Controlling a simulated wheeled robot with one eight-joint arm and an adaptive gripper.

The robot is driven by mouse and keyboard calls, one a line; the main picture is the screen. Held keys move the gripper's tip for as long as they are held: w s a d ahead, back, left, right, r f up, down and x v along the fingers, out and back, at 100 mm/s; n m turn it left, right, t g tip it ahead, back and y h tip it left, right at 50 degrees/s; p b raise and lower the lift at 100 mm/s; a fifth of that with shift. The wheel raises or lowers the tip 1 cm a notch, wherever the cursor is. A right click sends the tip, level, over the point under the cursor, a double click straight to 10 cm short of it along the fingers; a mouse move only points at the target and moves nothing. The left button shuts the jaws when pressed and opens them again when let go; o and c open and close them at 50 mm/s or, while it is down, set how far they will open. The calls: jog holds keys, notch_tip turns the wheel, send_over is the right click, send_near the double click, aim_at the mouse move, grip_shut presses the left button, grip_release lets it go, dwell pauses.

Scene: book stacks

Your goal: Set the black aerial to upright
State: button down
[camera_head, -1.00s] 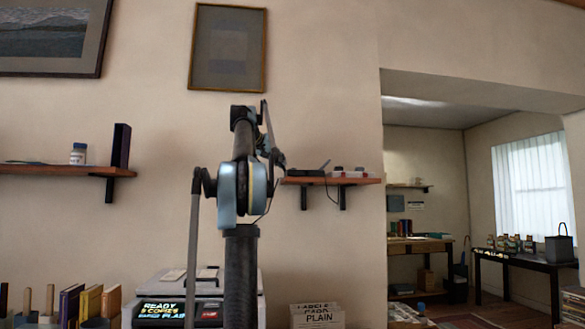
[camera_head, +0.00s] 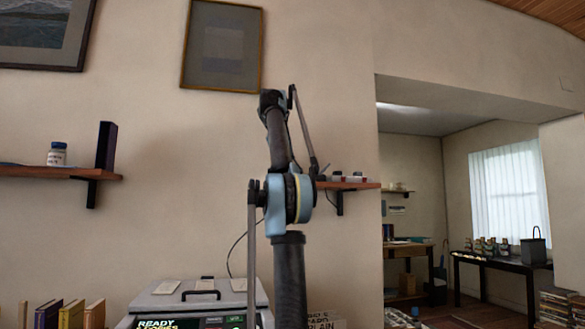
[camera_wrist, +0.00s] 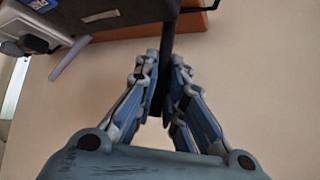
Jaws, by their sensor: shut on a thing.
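In the wrist view, the black aerial (camera_wrist: 167,38) is a dark flat rod beside a dark box-shaped device (camera_wrist: 100,30). It runs down the picture between the fingers. My gripper (camera_wrist: 162,68) is shut on it, with a blue-grey finger on each side. I cannot tell from this view how far the aerial leans. A grey stick (camera_wrist: 70,58) slants out at the device's left side. In the head view, my arm hides the device and the black aerial. A thin tilted stick (camera_head: 325,169) shows just right of the arm.
The wooden wall shelf (camera_head: 350,186) carries small pale items (camera_head: 350,178) and also shows in the wrist view (camera_wrist: 190,20).

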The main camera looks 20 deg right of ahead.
jog(key=shift+w, duration=0.1)
dwell(0.3)
jog(key=c, duration=1.7)
grip_release()
jog(key=shift+f, duration=0.1)
jog(key=shift+o, duration=0.2)
jog(key=s+a+r, duration=0.3)
jog(key=s+a, duration=0.6)
jog(key=s, duration=0.3)
jog(key=shift+s+a+r, duration=0.15)
jog(key=shift+a+r, duration=0.05)
jog(key=shift+a, duration=0.05)
